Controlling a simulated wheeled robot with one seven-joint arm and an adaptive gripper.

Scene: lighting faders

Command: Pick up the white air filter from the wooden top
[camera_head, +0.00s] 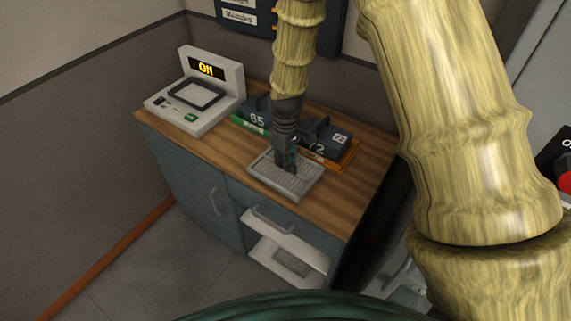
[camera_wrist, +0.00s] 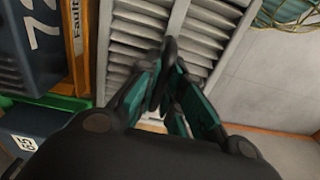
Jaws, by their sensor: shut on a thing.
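The white air filter (camera_head: 273,179) is a flat louvred panel at the front edge of the wooden top (camera_head: 345,211). In the wrist view its slatted face (camera_wrist: 130,40) and pale centre rib fill the upper middle. My gripper (camera_head: 288,168) is over the filter, pointing down. In the wrist view my gripper (camera_wrist: 170,50) has its fingertips close together at the filter's centre rib, shut on it. The filter looks level and at or just above the top; I cannot tell whether it touches the wood.
A device with an "Off" display (camera_head: 206,70) stands at the left of the top. Dark numbered blocks sit in a green tray (camera_head: 243,123) and an orange tray (camera_head: 350,155) behind the filter. A drawer (camera_head: 290,246) below is open with a grey panel inside.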

